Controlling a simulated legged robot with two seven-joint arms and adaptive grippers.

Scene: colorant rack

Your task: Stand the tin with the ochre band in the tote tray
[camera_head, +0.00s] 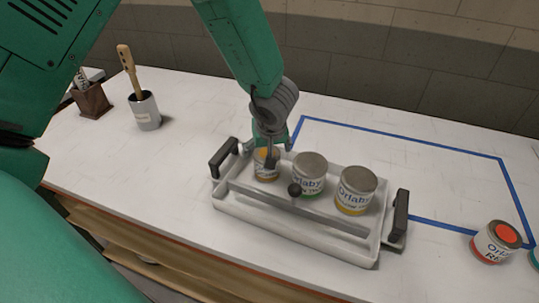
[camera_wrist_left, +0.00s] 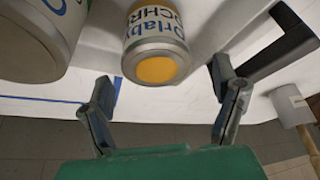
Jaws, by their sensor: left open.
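The tin with the ochre band (camera_head: 266,175) stands in the left end of the tote tray (camera_head: 300,228), partly hidden by my gripper. In the left wrist view its label reads "Orlaby OCHR" and its lid carries an ochre disc (camera_wrist_left: 157,69). My left gripper (camera_head: 271,153) is open at this tin, coming down from above. In the left wrist view its two fingers (camera_wrist_left: 163,80) are spread to either side of the tin's lid end, with gaps visible on both sides. My right gripper is not in view.
A green-banded tin (camera_head: 309,177) and a yellow-banded tin (camera_head: 355,191) also stand in the tray. The tray has dark end handles (camera_head: 400,215). A red tin (camera_head: 494,242) stands at the right. A brush cup (camera_head: 145,111) stands at the back left. The blue-taped area is mostly clear.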

